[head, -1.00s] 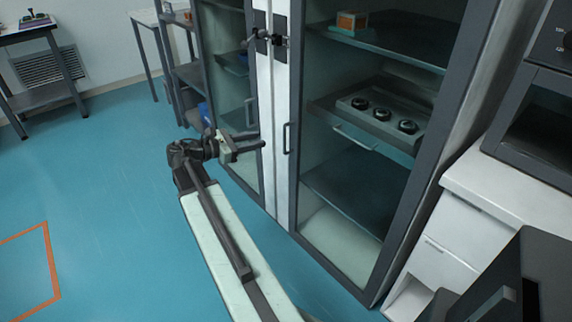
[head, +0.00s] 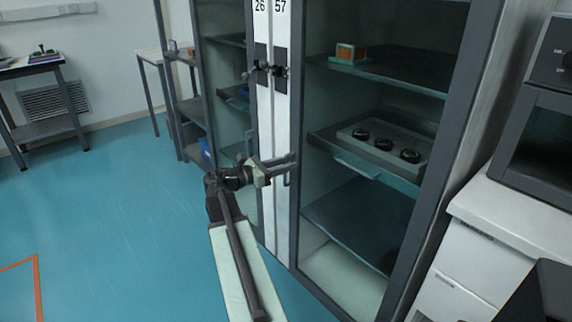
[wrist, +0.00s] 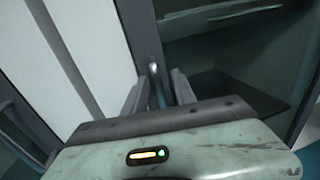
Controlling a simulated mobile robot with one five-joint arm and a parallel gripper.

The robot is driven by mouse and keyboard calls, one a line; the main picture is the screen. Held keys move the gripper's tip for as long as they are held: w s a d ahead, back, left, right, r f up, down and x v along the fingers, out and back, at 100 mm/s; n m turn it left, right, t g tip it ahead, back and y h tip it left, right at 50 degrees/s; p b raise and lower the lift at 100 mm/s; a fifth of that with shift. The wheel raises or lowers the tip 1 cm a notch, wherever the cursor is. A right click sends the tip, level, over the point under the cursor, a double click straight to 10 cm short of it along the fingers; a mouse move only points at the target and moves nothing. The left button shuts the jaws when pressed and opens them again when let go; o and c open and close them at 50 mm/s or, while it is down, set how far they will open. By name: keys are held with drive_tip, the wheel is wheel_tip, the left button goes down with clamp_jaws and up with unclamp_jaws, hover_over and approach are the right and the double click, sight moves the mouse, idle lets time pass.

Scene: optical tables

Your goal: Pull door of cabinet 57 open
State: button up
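Cabinet 57 (head: 281,113) has a glass door (head: 325,190) in a dark grey frame, and it is closed. The door's slim vertical handle (head: 287,176) is on the left side of its frame. My gripper (head: 284,164) is at the handle. In the wrist view, my gripper (wrist: 158,88) is open, with one finger on each side of the handle (wrist: 155,74). Gaps show between the handle and the fingers, and the handle's lower part is hidden behind the gripper body.
The adjoining door marked 26 (head: 225,110) is to the left, also closed. Black latches (head: 280,78) sit above the handle. Shelves behind the glass hold a tray with black round parts (head: 384,142). A white drawer unit (head: 470,255) stands close at right. Open blue floor (head: 110,220) lies left.

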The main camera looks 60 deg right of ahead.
clamp_jaws()
drive_tip(key=shift+s, duration=0.1)
idle(1.2)
